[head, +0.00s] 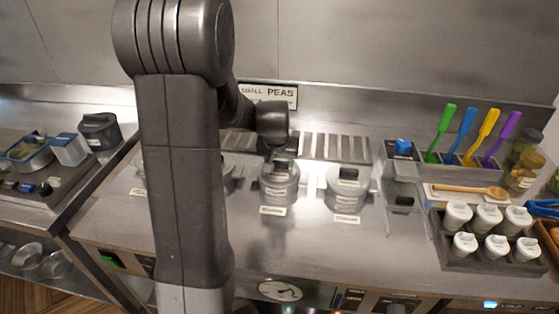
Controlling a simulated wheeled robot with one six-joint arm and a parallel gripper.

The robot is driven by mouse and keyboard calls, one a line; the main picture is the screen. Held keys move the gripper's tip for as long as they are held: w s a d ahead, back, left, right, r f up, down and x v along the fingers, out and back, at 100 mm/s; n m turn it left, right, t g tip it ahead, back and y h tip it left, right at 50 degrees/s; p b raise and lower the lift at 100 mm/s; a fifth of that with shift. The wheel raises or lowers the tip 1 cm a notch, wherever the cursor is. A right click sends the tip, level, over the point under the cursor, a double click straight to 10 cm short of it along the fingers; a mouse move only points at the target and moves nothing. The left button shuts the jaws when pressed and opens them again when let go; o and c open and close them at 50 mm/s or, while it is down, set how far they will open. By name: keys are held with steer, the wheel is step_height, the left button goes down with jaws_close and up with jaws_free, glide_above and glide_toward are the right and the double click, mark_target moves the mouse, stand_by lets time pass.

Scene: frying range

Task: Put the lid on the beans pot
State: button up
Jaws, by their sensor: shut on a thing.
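My gripper (280,158) is at the centre, pointing down over a grey metal pot (280,194). It is shut on the dark knob of a grey lid (279,172), and the fingers are small and partly hidden by the wrist. The lid is over the middle pot's mouth; I cannot tell whether it rests on the rim or is held just above. A second grey pot (347,199) with a dark-knobbed lid stands to the right. Another pot (228,178) is partly hidden behind my arm on the left. Small white labels lie in front of the pots, too small to read, so I cannot tell which is the beans pot.
A "SMALL PEAS" sign (268,95) stands behind on the wall side. At right are coloured-handled utensils (465,135), a wooden spoon (470,190) and a rack (450,255) of several white-lidded jars. A dark lidded container (100,130) stands at left. The counter front is clear.

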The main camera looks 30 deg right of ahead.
steer(key=o, duration=1.6)
steer(key=shift+c, duration=0.2)
steer(key=shift+r, duration=0.15)
steer(key=shift+r+p, duration=2.25)
steer(key=shift+r, duration=1.15)
steer(key=shift+f, duration=0.15)
steer(key=shift+f+b, duration=2.3)
steer(key=shift+f, duration=1.15)
